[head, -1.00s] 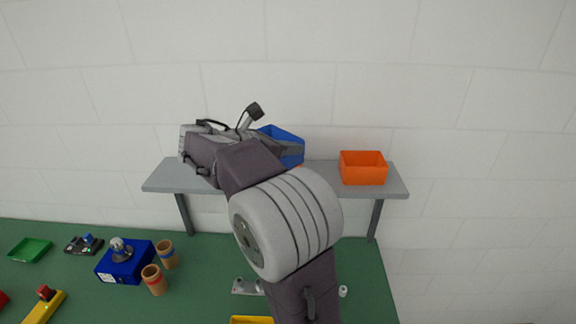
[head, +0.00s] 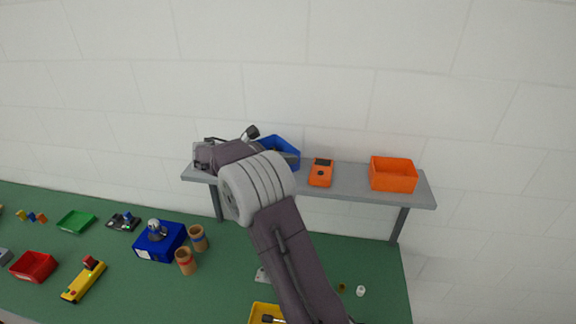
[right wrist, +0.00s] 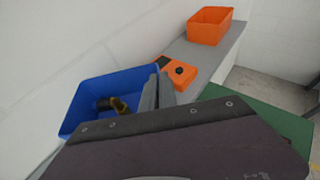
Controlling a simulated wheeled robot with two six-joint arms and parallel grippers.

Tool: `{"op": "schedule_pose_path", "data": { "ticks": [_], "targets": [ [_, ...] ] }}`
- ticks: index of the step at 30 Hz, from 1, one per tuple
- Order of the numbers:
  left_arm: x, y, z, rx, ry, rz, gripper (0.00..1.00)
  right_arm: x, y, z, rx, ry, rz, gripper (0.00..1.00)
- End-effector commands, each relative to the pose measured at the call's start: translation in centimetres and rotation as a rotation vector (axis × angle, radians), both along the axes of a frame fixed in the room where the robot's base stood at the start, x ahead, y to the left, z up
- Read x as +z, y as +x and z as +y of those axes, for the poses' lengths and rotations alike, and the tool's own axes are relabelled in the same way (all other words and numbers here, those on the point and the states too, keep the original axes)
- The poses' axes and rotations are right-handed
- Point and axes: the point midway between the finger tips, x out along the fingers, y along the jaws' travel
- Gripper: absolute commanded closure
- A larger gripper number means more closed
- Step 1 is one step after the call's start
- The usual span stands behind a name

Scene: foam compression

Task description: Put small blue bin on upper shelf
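The small blue bin (head: 280,146) is at the upper shelf (head: 352,182), left of its middle and towards the wall. My right arm hides part of it, and I cannot tell whether its base rests fully on the shelf. The right wrist view shows the bin (right wrist: 88,97) from above with a dark and yellowish item inside. My right gripper (right wrist: 157,84) has its fingers close together at the bin's right wall, one on each side, and looks shut on it. In the head view this gripper (head: 290,157) is partly hidden. My left gripper is not in view.
An orange handheld device (head: 320,174) lies on the shelf right of the blue bin. An orange bin (head: 393,175) stands near the right end. Below, the green table (head: 225,285) holds a blue box (head: 160,243), brown cups (head: 186,261), a red tray (head: 33,266) and a yellow bin (head: 262,313).

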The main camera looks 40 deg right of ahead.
Motion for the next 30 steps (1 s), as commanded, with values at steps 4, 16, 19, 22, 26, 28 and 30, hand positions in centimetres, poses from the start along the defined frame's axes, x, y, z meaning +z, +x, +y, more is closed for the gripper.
{"op": "schedule_pose_path", "data": {
  "ticks": [4, 16, 19, 22, 26, 28, 30],
  "targets": [
    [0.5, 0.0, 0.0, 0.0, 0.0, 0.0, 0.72, -0.7, 0.0, 0.0, 0.0, 0.0, 0.005, 1.0],
    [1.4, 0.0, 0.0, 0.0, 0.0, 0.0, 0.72, -4.0, 0.0, 0.0, -0.001, -0.001, -0.002, 1.0],
    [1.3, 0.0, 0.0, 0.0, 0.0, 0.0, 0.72, -4.2, 0.0, 0.0, 0.0, -0.001, -0.001, 1.0],
    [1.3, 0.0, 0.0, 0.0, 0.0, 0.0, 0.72, -4.4, 0.0, 0.0, 0.0, 0.0, -0.001, 0.86],
    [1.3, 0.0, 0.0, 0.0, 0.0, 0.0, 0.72, -4.3, 0.0, 0.0, 0.0, 0.0, 0.0, 0.76],
    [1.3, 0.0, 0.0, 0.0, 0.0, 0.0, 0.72, -4.3, 0.0, 0.0, 0.0, 0.0, 0.0, 0.76],
    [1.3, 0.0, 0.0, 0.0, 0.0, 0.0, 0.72, -4.3, 0.0, 0.0, 0.0, 0.0, 0.0, 0.76]
  ]
}}
